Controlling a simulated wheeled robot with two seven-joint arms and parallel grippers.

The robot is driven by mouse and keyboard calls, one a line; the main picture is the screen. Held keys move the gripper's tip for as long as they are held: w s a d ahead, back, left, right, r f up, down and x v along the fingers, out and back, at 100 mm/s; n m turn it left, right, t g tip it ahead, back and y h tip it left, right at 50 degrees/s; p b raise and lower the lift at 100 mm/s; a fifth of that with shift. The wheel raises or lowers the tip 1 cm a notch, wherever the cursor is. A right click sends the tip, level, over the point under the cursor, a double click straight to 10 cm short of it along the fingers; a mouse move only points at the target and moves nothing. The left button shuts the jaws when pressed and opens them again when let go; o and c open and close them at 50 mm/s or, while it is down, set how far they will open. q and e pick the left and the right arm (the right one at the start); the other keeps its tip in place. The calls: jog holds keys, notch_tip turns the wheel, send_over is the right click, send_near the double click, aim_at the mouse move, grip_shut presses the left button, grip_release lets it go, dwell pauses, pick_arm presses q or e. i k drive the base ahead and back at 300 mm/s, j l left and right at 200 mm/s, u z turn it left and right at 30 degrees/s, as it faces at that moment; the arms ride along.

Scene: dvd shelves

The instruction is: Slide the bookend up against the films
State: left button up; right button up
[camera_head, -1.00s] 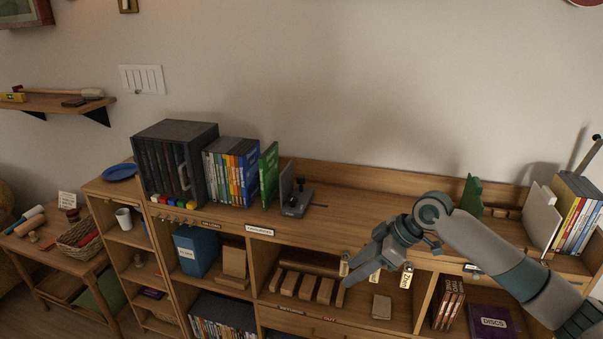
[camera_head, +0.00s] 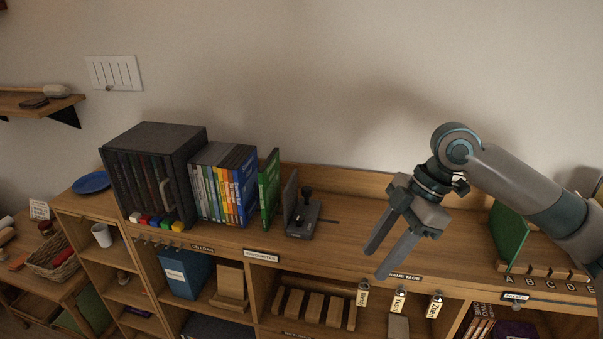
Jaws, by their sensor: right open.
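The bookend (camera_head: 302,222) is a dark grey piece with an upright plate, a flat base and a black knob on top. It stands on the shelf top, to the right of the films. The films (camera_head: 223,187) are a row of upright cases with coloured spines. A green case (camera_head: 269,188) stands at their right end, with a small gap to the row and another to the bookend's plate. My right gripper (camera_head: 388,260) is open and empty, to the right of the bookend and apart from it, fingers pointing down-left. My left gripper is not in view.
A dark case box (camera_head: 150,172) stands left of the films, with small coloured blocks in front. A green panel (camera_head: 509,237) stands at the right. The shelf top between bookend and panel is clear beneath my right arm. Labels and tags (camera_head: 398,300) hang along the front edge.

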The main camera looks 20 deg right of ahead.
aim_at(310, 209)
jog(key=i, duration=1.2)
